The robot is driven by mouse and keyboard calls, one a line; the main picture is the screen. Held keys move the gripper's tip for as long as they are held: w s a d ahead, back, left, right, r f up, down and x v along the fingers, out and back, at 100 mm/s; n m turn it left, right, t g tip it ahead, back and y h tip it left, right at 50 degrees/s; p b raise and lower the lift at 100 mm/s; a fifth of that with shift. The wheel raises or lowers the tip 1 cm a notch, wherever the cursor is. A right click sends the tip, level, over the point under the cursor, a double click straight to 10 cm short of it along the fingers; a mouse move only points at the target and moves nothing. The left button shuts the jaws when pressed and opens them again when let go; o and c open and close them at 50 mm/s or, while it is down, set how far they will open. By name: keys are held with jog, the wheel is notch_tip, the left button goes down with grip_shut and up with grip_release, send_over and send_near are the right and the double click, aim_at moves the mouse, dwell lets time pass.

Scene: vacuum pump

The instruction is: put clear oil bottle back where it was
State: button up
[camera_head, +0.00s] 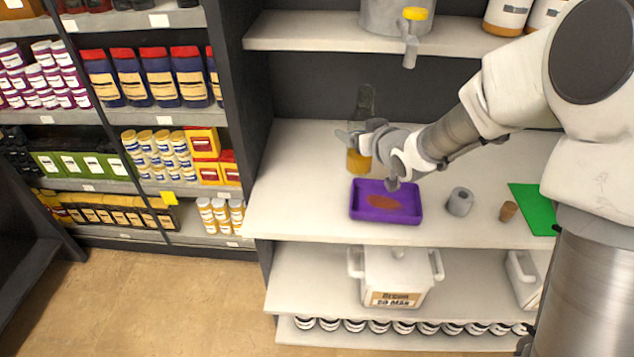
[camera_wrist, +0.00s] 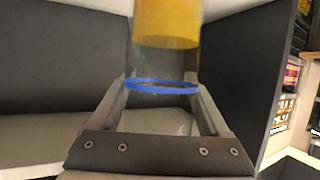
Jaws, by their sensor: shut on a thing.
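The clear oil bottle (camera_head: 359,162) is see-through glass with amber oil in its lower part. It is upright at the back left of the middle shelf, behind the purple tray. My gripper (camera_head: 362,140) is shut on the bottle around its middle. In the wrist view the bottle (camera_wrist: 165,25) stands between the two fingers of my gripper (camera_wrist: 163,95), with amber oil at the top of the picture and a blue ring around the glass. I cannot tell whether its base touches the shelf.
The purple tray (camera_head: 362,212) with a brown patch inside sits just in front. A grey cylinder (camera_head: 460,202), a brown cork-like piece (camera_head: 508,211) and a green sheet (camera_head: 535,208) lie to the right. A metal container with a yellow-topped tap (camera_head: 413,30) overhangs from the upper shelf (camera_head: 310,30).

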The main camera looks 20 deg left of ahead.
jog(key=shift+s+a+f+p, duration=0.1)
jog(key=shift+s+a+f, duration=0.65)
jog(key=shift+a+f, duration=0.65)
jog(key=shift+s+a+f+p, duration=0.15)
jog(key=shift+s+a+f, duration=0.85)
jog(key=shift+f, duration=0.7)
jog(key=shift+s+a+f+p, duration=0.1)
jog(key=shift+s+a+f, duration=0.45)
jog(key=shift+a+f, duration=0.95)
jog(key=shift+d, duration=0.1)
jog(key=shift+f+b, duration=0.3)
jog(key=shift+b, duration=0.05)
jog(key=o, duration=1.6)
jog(key=shift+c, duration=0.2)
jog(key=shift+r, duration=0.2)
